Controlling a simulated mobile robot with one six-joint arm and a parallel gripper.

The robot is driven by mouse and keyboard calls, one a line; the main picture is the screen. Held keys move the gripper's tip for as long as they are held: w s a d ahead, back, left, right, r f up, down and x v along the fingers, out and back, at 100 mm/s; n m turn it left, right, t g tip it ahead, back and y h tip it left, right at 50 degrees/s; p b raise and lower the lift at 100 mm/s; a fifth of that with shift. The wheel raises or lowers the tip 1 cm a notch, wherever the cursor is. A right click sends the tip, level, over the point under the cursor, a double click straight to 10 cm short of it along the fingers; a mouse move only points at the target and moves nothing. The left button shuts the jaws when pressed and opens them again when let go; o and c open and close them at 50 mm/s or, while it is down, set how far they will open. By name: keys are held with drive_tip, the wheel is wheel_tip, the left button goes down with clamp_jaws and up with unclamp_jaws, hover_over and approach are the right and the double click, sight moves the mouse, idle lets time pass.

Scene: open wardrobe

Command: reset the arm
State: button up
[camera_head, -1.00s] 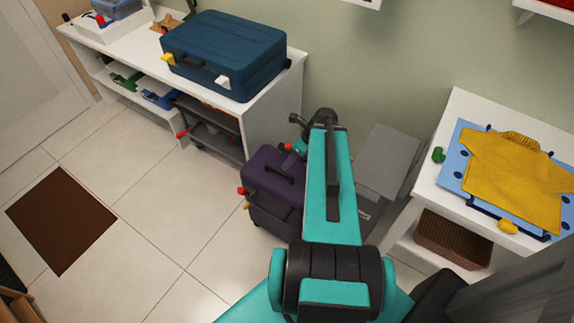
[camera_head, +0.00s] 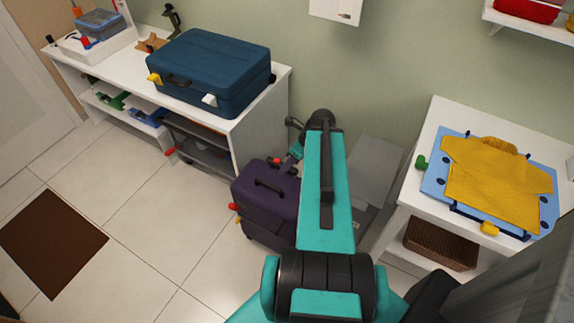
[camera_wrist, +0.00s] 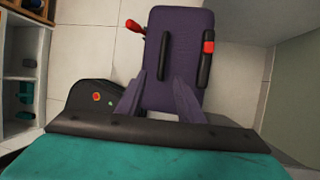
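My teal arm reaches forward in the head view, and its wrist shows beside a purple suitcase (camera_head: 266,205). My gripper is mostly hidden behind the arm in that view. In the wrist view my gripper (camera_wrist: 160,92) has its two fingers spread apart with nothing seen held between them. The purple suitcase, with a dark handle and red parts, also shows beyond the fingers in the wrist view (camera_wrist: 186,25). I cannot tell if the fingers touch it.
A blue suitcase (camera_head: 213,68) lies on a white shelf unit (camera_head: 262,120) at the left. A yellow shirt (camera_head: 495,180) lies on a blue board on a white table (camera_head: 432,125) at the right. A grey box (camera_head: 375,168) stands behind my arm. A brown mat (camera_head: 48,242) lies on open floor.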

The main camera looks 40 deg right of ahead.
drive_tip(key=shift+w+a, duration=0.1)
drive_tip(key=shift+a, duration=0.05)
drive_tip(key=a+f+n+g, duration=0.2)
drive_tip(key=a+f, duration=0.2)
drive_tip(key=a, duration=0.4)
drive_tip(key=a+f+n+g+y, duration=0.15)
drive_tip(key=a+f, duration=0.25)
drive_tip(key=a, duration=0.4)
drive_tip(key=a+f+n+g, duration=0.2)
drive_tip(key=a+f+n, duration=0.15)
drive_tip(key=a, duration=0.55)
drive_tip(key=s+a+f+n+g+h, duration=0.2)
drive_tip(key=s+a+f+n+g, duration=0.1)
drive_tip(key=s+a+f+n, duration=0.45)
drive_tip(key=s+f+n+h, duration=0.1)
drive_tip(key=s+n, duration=0.3)
drive_tip(key=n, duration=0.5)
drive_tip(key=s+f+n+g+h, duration=0.1)
drive_tip(key=s+f+n+h, duration=0.1)
drive_tip(key=n, duration=0.8)
drive_tip(key=shift+s+d+f, duration=0.4)
drive_tip(key=shift+s+f, duration=0.3)
drive_tip(key=shift+s, duration=0.25)
